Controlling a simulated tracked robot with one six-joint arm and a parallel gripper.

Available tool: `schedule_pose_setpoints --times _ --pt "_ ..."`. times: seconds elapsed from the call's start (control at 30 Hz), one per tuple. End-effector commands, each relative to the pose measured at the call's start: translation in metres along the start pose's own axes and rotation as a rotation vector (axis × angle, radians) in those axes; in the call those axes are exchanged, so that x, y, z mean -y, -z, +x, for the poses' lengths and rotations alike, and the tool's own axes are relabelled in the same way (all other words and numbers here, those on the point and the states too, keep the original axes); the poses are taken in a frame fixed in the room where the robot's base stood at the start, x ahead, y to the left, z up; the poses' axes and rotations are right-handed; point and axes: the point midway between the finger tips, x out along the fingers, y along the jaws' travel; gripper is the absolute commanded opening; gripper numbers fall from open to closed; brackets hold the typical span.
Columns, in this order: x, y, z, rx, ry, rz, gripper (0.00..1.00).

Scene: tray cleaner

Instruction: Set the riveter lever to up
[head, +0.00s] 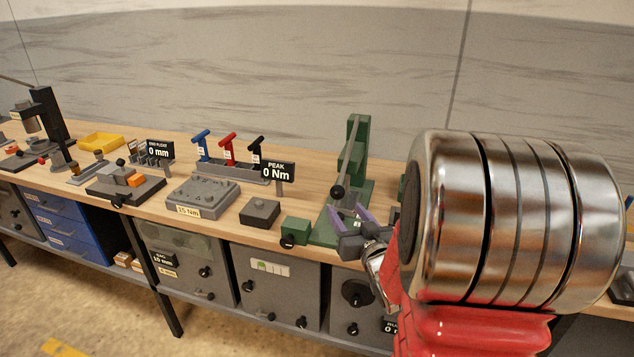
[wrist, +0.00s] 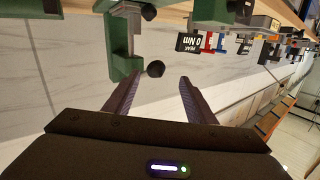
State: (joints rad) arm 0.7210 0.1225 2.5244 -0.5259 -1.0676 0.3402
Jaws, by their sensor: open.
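The green riveter (head: 358,160) stands on the bench right of centre in the head view. Its grey lever (head: 347,158) slopes down from the top of the frame toward the front and ends in a black ball knob (head: 337,191). My gripper (head: 349,212) is open and empty, just in front of and below the knob, with its purple fingers spread. In the wrist view, which looks upside down, the knob (wrist: 155,69) shows between the two fingertips (wrist: 160,79), at about their ends. I cannot tell whether either finger touches it.
A dark grey block (head: 260,212) and a sensor base (head: 203,196) stand left of the riveter. Behind them is a rack with blue, red and black T-handles (head: 228,150) and a "0 Nm" sign (head: 278,172). Drawers and cabinets (head: 281,285) sit below the bench edge.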

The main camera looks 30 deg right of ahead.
Motion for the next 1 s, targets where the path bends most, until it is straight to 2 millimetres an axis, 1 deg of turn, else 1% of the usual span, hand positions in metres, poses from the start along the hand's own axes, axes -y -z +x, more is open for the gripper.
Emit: schedule_pose_setpoints --times 0.03,0.13,0.5,0.63,0.77,0.87,1.0 --pt "-0.005 -0.002 -0.001 -0.017 0.004 0.013 0.51" --pt "-0.010 -0.002 -0.003 -0.050 0.015 0.030 0.51" --pt "-0.010 0.000 -0.004 -0.063 0.022 0.034 0.51" --pt "-0.010 0.000 -0.001 -0.063 0.022 0.034 0.51" --pt "-0.009 0.000 0.009 -0.062 0.023 0.034 0.51" --pt "-0.009 0.001 0.021 -0.063 0.024 0.034 0.51" --pt "-0.008 0.003 0.042 -0.063 0.024 0.034 0.51"
